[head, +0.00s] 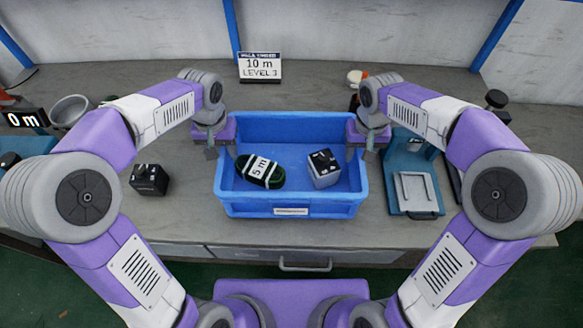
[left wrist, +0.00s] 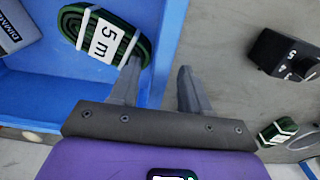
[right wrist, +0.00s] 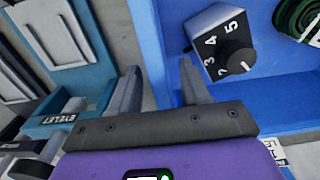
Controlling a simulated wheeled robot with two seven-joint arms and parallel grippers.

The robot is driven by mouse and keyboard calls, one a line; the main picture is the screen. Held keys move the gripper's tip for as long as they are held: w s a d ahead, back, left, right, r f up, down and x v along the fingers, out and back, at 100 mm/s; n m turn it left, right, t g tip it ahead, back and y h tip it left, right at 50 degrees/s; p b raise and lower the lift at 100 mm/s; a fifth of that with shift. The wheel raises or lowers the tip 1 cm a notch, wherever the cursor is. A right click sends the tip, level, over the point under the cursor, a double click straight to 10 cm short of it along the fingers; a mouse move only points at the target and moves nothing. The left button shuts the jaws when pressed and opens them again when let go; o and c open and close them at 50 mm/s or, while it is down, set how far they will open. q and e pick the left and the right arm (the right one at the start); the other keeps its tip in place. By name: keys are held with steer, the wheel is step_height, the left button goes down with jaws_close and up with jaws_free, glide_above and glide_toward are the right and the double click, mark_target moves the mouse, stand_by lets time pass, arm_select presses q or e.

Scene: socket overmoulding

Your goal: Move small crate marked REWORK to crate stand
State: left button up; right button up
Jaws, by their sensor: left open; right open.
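A blue crate (head: 290,212) stands on the grey bench in front of me. Its white front label is too small to read. Inside lie a green coil tagged "5 m" (head: 260,171) and a grey box with a dial (head: 323,169). My left gripper (head: 212,146) is open at the crate's left wall, one finger on each side of it in the left wrist view (left wrist: 159,82). My right gripper (head: 370,146) is open at the right wall, which lies between its fingers in the right wrist view (right wrist: 159,82). I cannot pick out the crate stand.
A black dial box (head: 149,180) sits left of the crate. A teal fixture (head: 414,184) stands close on the right.

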arm_select(q)
steer(key=shift+f, duration=2.05)
arm_select(e)
steer(key=shift+f, duration=2.05)
arm_select(q)
steer(key=shift+c, duration=0.2)
arm_select(e)
steer(key=shift+c, duration=0.2)
arm_select(q)
jaws_close()
arm_select(e)
jaws_close()
